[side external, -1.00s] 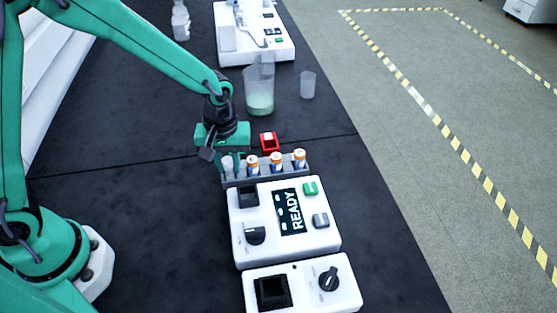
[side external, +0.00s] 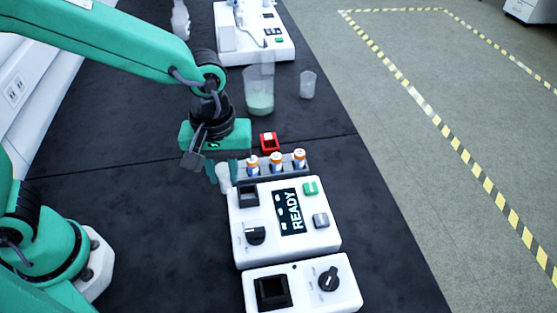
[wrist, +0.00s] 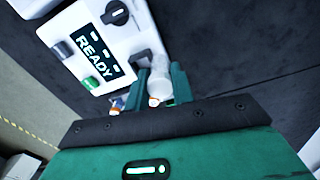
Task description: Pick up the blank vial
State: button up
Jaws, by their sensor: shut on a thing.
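Three vials with orange and blue bands, at the left (side external: 252,166), middle (side external: 276,163) and right (side external: 299,160), stand in the rack.
A white device (side external: 265,245) reading READY stands in front of the rack, with another white device (side external: 345,290) nearer. A red block (side external: 268,142), a beaker (side external: 260,98) and a small cup (side external: 307,86) are behind. The dark bench (side external: 110,200) is clear at left.

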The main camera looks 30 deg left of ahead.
jog(key=shift+s+d+r, duration=0.2)
jog(key=shift+s+r, duration=0.05)
jog(key=shift+s, duration=0.05)
dwell(0.5)
jog(key=w, duration=0.1)
jog(key=w+d, duration=0.1)
jog(key=w, duration=0.1)
jog(key=w+r, duration=0.1)
jog(key=shift+w+d, duration=0.2)
jog(key=shift+f, duration=0.1)
jog(key=shift+f, duration=2.05)
jog(key=shift+f, duration=1.45)
dwell(0.5)
